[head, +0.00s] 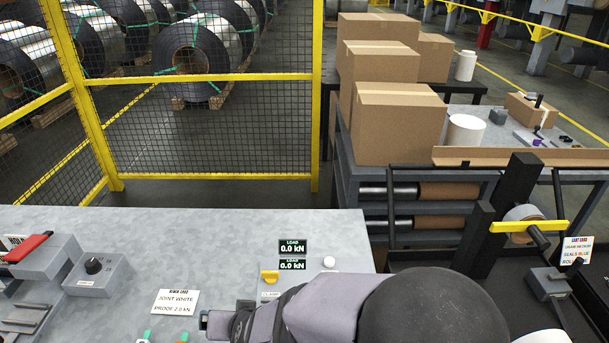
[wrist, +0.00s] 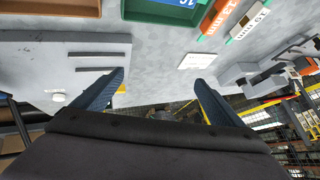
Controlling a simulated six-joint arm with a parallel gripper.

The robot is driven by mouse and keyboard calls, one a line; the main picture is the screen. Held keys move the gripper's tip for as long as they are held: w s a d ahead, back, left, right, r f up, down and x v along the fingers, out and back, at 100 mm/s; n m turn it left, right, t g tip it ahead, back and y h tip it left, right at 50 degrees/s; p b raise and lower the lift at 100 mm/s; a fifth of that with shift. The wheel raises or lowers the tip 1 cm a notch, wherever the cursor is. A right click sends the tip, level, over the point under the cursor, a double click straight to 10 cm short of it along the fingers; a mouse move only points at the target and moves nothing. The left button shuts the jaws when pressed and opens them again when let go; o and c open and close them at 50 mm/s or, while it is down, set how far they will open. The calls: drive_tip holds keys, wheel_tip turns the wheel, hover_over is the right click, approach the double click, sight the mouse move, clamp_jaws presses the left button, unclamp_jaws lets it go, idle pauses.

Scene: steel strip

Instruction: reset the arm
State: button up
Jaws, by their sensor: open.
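My gripper shows in the wrist view (wrist: 155,95). Its two dark blue fingers stand wide apart with nothing between them. Past them lie the grey bench top and, further off, the dim floor. In the head view my arm crosses the bottom middle, over the front of the grey bench (head: 200,240). The gripper's fingertips cannot be made out clearly there. No object is held.
A yellow mesh fence (head: 200,125) stands behind. Cardboard boxes (head: 398,125) are stacked at right.

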drive_tip(key=s+d+r+g+h+p, duration=0.15)
drive_tip(key=s+d, duration=0.25)
drive_tip(key=d, duration=0.6)
drive_tip(key=s+d+r+g+h+p, duration=0.1)
drive_tip(key=s+d+r+g+p, duration=0.2)
drive_tip(key=d, duration=0.7)
drive_tip(key=s+d+r+g+h+p, duration=0.2)
drive_tip(key=s+d+r+g+p, duration=0.15)
drive_tip(key=d, duration=0.65)
drive_tip(key=shift+m+t, duration=0.4)
drive_tip(key=shift+t, duration=0.1)
drive_tip(key=f+b, duration=0.2)
drive_tip(key=f, duration=0.1)
drive_tip(key=f+b, duration=0.2)
drive_tip(key=b, duration=0.1)
drive_tip(key=shift+s+f+b, duration=0.2)
drive_tip(key=shift+f+b, duration=0.1)
drive_tip(key=shift+f, duration=0.1)
